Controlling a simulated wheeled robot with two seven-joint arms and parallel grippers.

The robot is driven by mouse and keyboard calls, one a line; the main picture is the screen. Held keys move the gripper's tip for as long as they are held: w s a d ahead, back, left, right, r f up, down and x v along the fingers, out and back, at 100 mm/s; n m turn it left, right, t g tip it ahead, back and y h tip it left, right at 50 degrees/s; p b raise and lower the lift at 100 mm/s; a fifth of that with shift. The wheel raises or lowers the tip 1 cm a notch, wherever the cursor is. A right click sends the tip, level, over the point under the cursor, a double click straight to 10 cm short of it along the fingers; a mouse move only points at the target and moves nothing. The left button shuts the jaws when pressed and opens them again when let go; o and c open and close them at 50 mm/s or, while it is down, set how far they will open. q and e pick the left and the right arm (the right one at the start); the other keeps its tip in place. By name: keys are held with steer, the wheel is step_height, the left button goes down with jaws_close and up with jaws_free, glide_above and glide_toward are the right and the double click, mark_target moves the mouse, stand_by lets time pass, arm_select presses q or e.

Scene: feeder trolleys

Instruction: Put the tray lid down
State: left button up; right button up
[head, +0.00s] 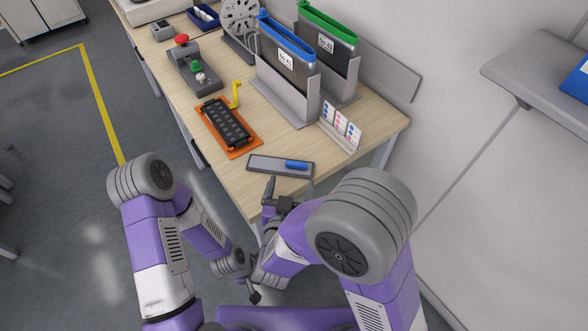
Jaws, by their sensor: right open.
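A black tray-like part with rows of cells (226,122) lies on an orange base (243,152) on the wooden table. A small yellow upright piece (236,95) stands at its far right edge. I cannot tell whether the black part is the tray or its lid. My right gripper (290,188) is open at the table's near edge, just in front of a grey shallow holder (263,163) with a blue pen-like item (297,165). Nothing shows between its fingers. My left gripper (255,297) is low, off the table, in front of my base; its fingers are unclear.
The wooden table (186,114) carries a control box (190,76) with red and green buttons, a reel (240,16), upright blue-topped (287,41) and green-topped (328,24) holders, and a card stand (341,130). A grey wall shelf (530,75) juts out at right.

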arm_select(q)
steer(key=shift+r, duration=0.4)
arm_select(e)
steer(key=shift+v, duration=2.4)
